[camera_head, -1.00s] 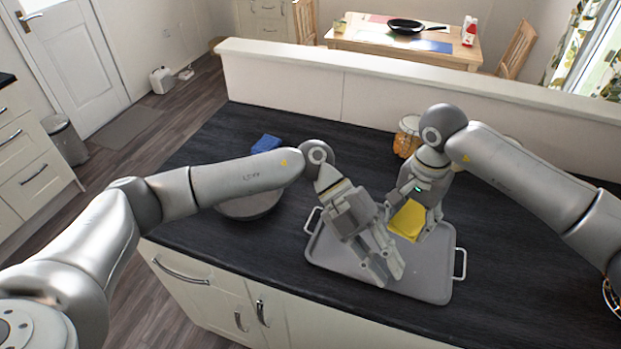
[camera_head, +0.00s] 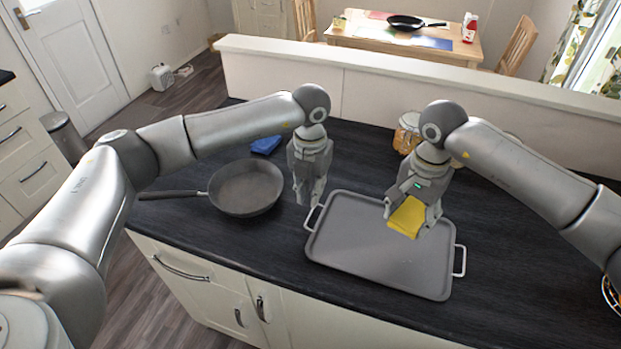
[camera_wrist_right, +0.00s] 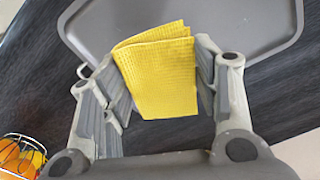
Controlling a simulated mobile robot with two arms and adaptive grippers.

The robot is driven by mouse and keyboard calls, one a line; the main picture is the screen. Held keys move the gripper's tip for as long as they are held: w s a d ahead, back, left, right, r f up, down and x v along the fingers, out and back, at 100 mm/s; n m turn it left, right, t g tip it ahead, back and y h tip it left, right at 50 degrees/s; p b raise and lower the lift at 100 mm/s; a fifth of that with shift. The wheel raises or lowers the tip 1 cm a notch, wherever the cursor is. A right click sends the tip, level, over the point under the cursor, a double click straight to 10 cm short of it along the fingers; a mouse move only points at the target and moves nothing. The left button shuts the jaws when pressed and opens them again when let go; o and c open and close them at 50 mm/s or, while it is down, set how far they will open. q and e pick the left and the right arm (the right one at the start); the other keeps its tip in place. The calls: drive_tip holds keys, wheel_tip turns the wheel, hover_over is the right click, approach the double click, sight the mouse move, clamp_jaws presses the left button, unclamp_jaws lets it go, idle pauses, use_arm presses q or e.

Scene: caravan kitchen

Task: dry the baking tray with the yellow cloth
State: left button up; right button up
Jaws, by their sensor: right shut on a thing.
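The grey baking tray (camera_head: 375,250) lies flat on the dark worktop, with a light handle at each short end. It also shows in the right wrist view (camera_wrist_right: 255,22). My right gripper (camera_head: 412,215) is shut on the folded yellow cloth (camera_head: 407,217), above the tray's far right part. In the right wrist view the yellow cloth (camera_wrist_right: 158,75) sits between both fingers. I cannot tell whether the cloth touches the tray. My left gripper (camera_head: 309,195) points down just beside the tray's left handle, over the worktop. Its fingers look slightly apart, with nothing visible between them.
A dark frying pan (camera_head: 246,187) stands left of the tray, its handle pointing left. A blue cloth (camera_head: 266,145) lies behind it. A jar (camera_head: 407,133) stands near the low wall (camera_head: 400,90). A wire basket (camera_wrist_right: 20,155) shows at the right edge. The worktop front centre is clear.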

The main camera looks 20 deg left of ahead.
use_arm(q)
wheel_tip(320, 180, down, 8)
drive_tip(key=shift+r, duration=0.25)
drive_tip(key=shift+c, duration=0.2)
clamp_jaws()
use_arm(e)
hover_over(380, 245)
wheel_tip(380, 245, down, 4)
drive_tip(key=shift+a+f, duration=0.1)
drive_tip(key=shift+f, duration=0.15)
use_arm(q)
drive_tip(key=shift+d, duration=0.1)
use_arm(e)
drive_tip(key=shift+s+f, duration=0.1)
drive_tip(key=shift+f, duration=1.9)
